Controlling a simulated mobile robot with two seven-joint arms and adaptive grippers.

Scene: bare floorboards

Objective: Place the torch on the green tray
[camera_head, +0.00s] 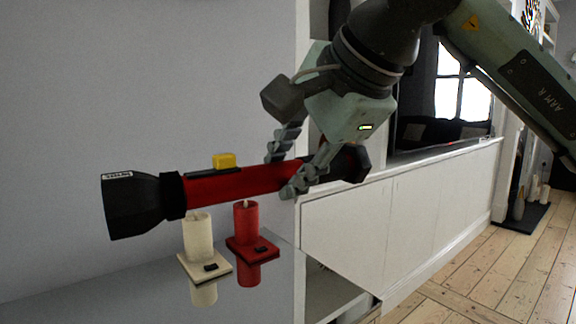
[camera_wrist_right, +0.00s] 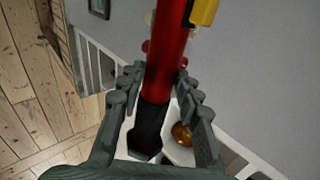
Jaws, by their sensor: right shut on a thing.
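The torch (camera_head: 235,183) has a red body, a black head at its left end and a yellow switch on top. It is held up roughly level, tilted a little, above a grey surface. My right gripper (camera_head: 283,175) is shut around the red body near its black tail end. In the right wrist view the torch (camera_wrist_right: 168,50) runs between the two fingers of the right gripper (camera_wrist_right: 157,85). I see no green tray in either view. My left gripper is not in view.
A cream candle (camera_head: 197,236) and a red candle (camera_head: 246,220) stand below the torch on square holders. A round orange-gold thing (camera_wrist_right: 182,134) shows beside the torch's black end. A long white cabinet (camera_head: 400,215) stands at right, with open wooden floor (camera_head: 500,265) beyond.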

